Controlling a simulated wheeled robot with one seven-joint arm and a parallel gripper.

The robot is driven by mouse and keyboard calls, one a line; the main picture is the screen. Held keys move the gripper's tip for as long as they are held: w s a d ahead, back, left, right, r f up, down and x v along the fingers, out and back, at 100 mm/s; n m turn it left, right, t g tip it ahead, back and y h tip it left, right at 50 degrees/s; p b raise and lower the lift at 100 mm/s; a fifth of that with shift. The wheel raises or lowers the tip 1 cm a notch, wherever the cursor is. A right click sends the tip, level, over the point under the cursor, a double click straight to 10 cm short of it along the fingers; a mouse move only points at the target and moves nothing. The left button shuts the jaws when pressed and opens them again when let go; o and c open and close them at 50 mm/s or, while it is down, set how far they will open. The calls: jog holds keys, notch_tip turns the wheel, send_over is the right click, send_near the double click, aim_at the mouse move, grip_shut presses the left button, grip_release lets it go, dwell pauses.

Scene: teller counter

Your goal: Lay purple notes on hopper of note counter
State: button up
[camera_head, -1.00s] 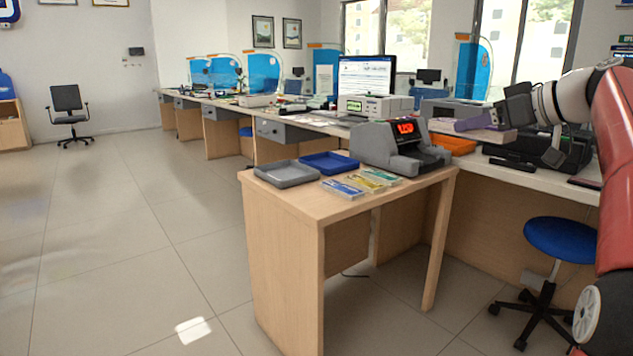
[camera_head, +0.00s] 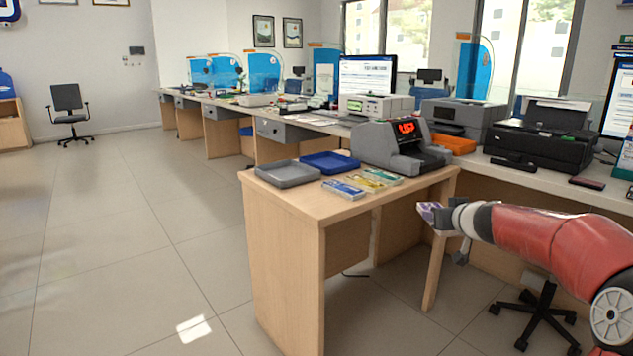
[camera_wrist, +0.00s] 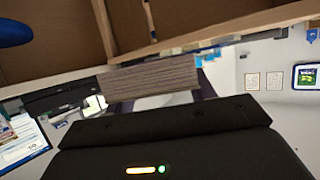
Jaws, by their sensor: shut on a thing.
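The purple notes (camera_head: 430,213) are in my gripper (camera_head: 446,216), held in front of the side desk's right leg, below the level of its top. In the wrist view the stack of notes (camera_wrist: 150,78) shows its layered edge just beyond the dark gripper body (camera_wrist: 165,140). The fingers are mostly hidden there. The grey note counter (camera_head: 400,147) with a red lit display stands on the side desk, up and to the left of my gripper. Its hopper is hard to make out at this size.
On the side desk (camera_head: 280,195) are a grey tray (camera_head: 287,174), a blue tray (camera_head: 330,162) and several note bundles (camera_head: 362,182). An orange tray (camera_head: 455,145) and black printer (camera_head: 540,145) are on the counter behind. A stool stands under the counter.

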jog(key=s+a+f+m+h, duration=0.1)
jog(key=s+a+f, duration=0.1)
jog(key=a+f, duration=0.65)
jog(key=s+a+f, duration=0.3)
jog(key=a+f, duration=0.3)
jog(key=f, duration=0.5)
jog(key=s+f, duration=0.6)
jog(key=f, duration=0.7)
jog(key=v, duration=0.5)
jog(key=shift+s+a+f, duration=0.2)
jog(key=shift+s+f, duration=0.1)
jog(key=shift+s, duration=0.1)
